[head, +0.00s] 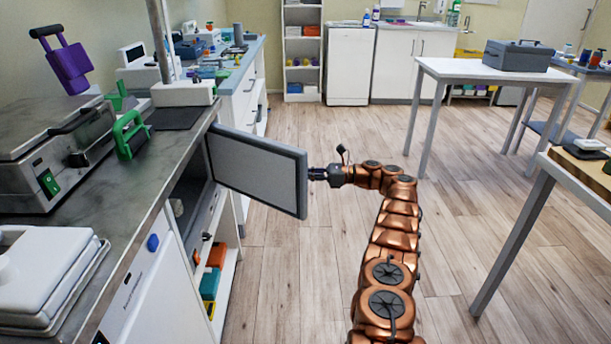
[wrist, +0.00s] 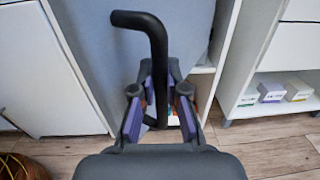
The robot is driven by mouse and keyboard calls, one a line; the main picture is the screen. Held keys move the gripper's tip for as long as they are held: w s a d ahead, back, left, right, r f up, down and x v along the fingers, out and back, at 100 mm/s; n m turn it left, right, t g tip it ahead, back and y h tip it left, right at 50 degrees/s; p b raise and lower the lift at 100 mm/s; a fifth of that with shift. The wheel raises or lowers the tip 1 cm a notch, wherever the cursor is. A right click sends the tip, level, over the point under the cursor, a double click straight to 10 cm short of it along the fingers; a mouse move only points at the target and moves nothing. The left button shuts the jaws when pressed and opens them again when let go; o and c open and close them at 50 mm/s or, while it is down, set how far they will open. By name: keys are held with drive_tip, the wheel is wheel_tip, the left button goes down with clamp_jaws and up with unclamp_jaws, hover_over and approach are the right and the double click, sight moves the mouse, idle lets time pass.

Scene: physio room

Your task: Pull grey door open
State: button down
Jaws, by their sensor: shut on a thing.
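The grey door (head: 255,170) stands swung out from the cabinet under the left counter, at a wide angle to its front. The open cabinet interior shows to the left of the door. My gripper (head: 318,174) is at the door's free right edge, at the end of my copper-coloured arm. In the wrist view, the grey-blue door panel (wrist: 190,25) is behind a black bent handle (wrist: 153,35). My gripper (wrist: 160,95) has its purple-padded fingers on both sides of the lower part of the handle, shut on it. The handle is mostly hidden in the head view.
The counter (head: 175,150) on the left holds a grey press-like machine (head: 50,150) and a white box (head: 45,270). Orange and teal items sit on a low shelf below. White tables (head: 490,75) stand to the right. The wooden floor between is clear.

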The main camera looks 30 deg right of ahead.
idle(0.3)
drive_tip(key=c, duration=1.2)
unclamp_jaws()
